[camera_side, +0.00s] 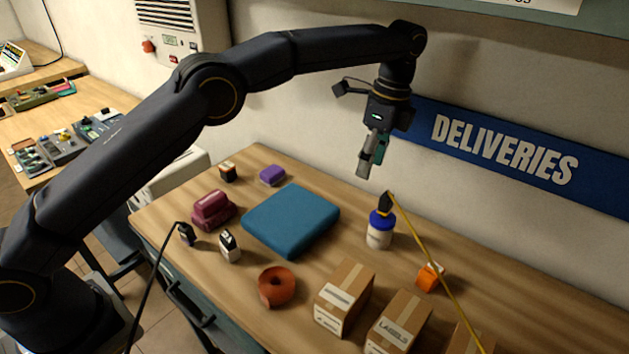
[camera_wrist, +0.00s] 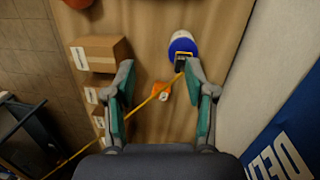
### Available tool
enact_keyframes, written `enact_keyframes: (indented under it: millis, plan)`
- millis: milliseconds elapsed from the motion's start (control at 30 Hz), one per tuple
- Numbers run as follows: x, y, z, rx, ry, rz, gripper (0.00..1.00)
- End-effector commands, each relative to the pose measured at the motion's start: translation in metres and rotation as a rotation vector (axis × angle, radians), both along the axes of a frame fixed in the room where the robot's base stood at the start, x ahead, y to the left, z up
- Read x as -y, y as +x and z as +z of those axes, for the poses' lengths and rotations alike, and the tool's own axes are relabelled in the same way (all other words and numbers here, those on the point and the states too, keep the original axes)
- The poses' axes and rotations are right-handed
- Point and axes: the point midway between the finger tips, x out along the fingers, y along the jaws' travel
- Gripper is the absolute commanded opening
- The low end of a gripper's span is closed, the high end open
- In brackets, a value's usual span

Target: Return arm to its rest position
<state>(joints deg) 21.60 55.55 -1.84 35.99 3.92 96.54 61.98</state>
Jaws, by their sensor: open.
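My gripper (camera_side: 372,154) hangs from my raised arm above the back of the wooden table (camera_side: 330,240), pointing down near the wall. In the wrist view my gripper (camera_wrist: 160,97) shows its two grey and teal fingers spread apart with nothing held between them. Below it stands a white bottle (camera_side: 379,238) with a blue lid, and it also shows in the wrist view (camera_wrist: 183,45). A black connector (camera_side: 385,203) on a yellow cable (camera_side: 425,265) is at the top of the bottle. Whether it rests on the lid or is fixed there I cannot tell.
Several cardboard boxes (camera_side: 344,298) line the front edge. An orange item (camera_side: 430,277) lies near the bottle. A blue sign (camera_side: 510,150) is on the wall behind.

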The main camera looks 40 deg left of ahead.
Motion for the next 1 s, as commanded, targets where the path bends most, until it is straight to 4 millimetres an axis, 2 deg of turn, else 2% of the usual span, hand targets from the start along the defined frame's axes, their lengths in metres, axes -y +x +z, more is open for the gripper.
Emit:
enact_keyframes:
  millis: [233, 300, 400, 600, 700, 900, 1000]
  plan:
    - [-0.078, -0.099, 0.000, -0.186, 0.235, 0.177, 0.55]
    - [-0.100, -0.129, 0.010, -0.187, 0.275, 0.250, 0.55]
    - [-0.127, -0.161, 0.034, -0.101, 0.258, 0.404, 0.55]
    - [-0.160, -0.209, 0.073, 0.132, 0.108, 0.738, 0.55]
    - [-0.174, -0.237, 0.083, 0.249, 0.011, 0.918, 0.55]
    - [-0.192, -0.286, 0.084, 0.443, -0.194, 1.241, 0.55]
    - [-0.196, -0.300, 0.080, 0.507, -0.276, 1.354, 0.55]
